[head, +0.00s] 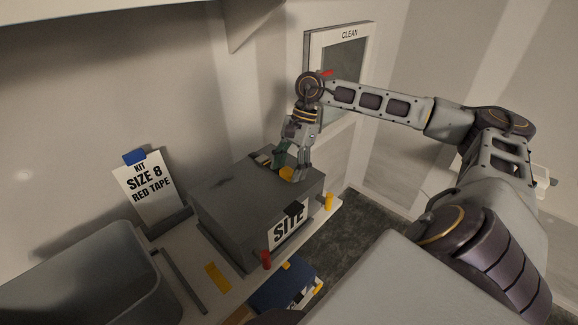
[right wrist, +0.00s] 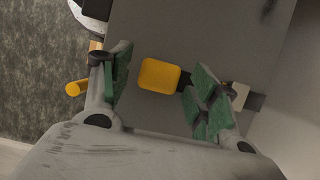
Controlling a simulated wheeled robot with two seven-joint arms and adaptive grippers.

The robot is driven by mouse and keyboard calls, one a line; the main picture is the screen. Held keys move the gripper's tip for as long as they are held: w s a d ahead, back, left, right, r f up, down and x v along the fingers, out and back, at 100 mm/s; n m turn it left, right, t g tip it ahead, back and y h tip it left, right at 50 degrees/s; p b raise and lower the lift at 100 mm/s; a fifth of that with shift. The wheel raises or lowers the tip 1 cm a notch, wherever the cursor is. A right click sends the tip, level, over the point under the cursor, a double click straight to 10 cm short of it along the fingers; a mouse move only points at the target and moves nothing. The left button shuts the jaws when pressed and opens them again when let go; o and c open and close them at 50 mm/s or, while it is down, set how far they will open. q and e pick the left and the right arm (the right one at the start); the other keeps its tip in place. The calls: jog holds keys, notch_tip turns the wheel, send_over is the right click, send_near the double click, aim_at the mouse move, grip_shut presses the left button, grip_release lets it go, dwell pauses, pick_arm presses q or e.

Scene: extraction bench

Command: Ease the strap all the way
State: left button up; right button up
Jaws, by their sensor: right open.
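A grey box (head: 230,198) with a SITE label (head: 289,231) stands on the bench. A dark strap (head: 293,208) shows at the box's front edge, and a dark piece of it also shows beside the finger in the right wrist view (right wrist: 256,101). A yellow square piece (head: 287,173) sits on the lid. My right gripper (head: 293,164) points down over the lid. In the right wrist view, its open green-padded fingers stand on either side of the yellow piece (right wrist: 159,75), apart from it. My left gripper is not in view.
A red piece (head: 266,260) and a yellow cylinder (head: 328,201) are by the box's front. A card reading SIZE 8 RED TAPE (head: 150,188) stands behind left. A grey bin (head: 75,275) is front left. A CLEAN panel (head: 345,70) is on the wall behind my right arm.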

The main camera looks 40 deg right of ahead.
grip_shut()
dwell(0.5)
jog(key=shift+w, duration=0.2)
jog(key=shift+w+a+p, duration=0.15)
jog(key=shift+w+p, duration=0.15)
jog(key=shift+w, duration=1.15)
jog(key=shift+w+a+p, duration=0.1)
jog(key=shift+w+p, duration=0.15)
jog(key=shift+w, duration=1.2)
grip_release()
